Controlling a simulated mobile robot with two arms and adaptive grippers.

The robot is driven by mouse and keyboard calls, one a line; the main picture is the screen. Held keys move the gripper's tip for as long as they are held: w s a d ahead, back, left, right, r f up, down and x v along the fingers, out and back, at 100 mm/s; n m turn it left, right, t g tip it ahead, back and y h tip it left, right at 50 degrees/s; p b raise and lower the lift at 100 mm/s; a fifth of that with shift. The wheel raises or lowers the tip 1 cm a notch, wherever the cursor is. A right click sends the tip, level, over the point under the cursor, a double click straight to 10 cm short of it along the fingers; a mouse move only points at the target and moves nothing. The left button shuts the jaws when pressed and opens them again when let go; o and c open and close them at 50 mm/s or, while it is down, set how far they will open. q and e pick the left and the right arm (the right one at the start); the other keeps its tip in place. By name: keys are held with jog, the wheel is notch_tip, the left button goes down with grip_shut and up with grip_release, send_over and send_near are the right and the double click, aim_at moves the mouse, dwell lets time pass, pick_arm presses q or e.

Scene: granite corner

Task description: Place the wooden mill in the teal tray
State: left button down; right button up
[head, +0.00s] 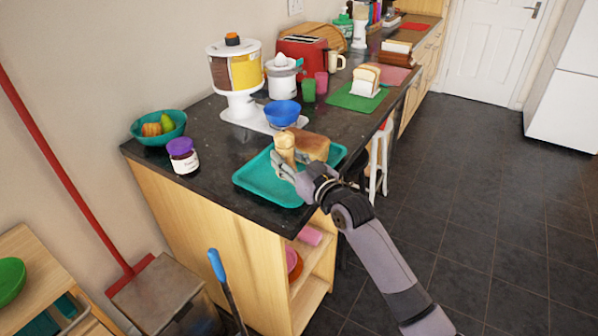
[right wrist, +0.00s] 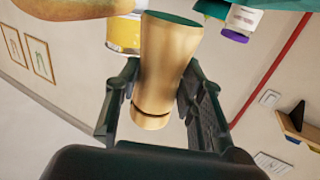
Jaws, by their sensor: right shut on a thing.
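The wooden mill (head: 286,146) is light tan and upright, over the left-middle part of the teal tray (head: 262,187). My right gripper (head: 284,168) is shut on the mill. In the right wrist view, the mill (right wrist: 163,62) fills the space between the two dark fingers, and that picture is upside down. Teal shows at the mill's far end there, but I cannot tell whether its base touches the tray. The tray lies flat near the counter's front edge. My left gripper is not in view.
A brown loaf (head: 312,145) lies in the tray right beside the mill. A blue bowl (head: 283,113) and white-based dispenser (head: 238,104) stand behind. A purple-lidded jar (head: 184,157) and a teal fruit bowl (head: 150,130) stand left. Dark counter is clear between jar and tray.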

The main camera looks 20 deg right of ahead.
jog(key=shift+f, duration=2.15)
jog(key=shift+f, duration=0.1)
jog(key=shift+a+f+b, duration=0.1)
jog(key=shift+f+b, duration=0.05)
jog(key=shift+b, duration=0.15)
jog(key=o, duration=1.3)
jog(key=shift+c, duration=0.2)
jog(key=shift+r, duration=0.3)
jog(key=shift+s+f, duration=0.1)
jog(key=shift+s, duration=0.25)
jog(key=v, duration=1.1)
jog(key=shift+s+b, duration=0.2)
jog(key=shift+b, duration=0.1)
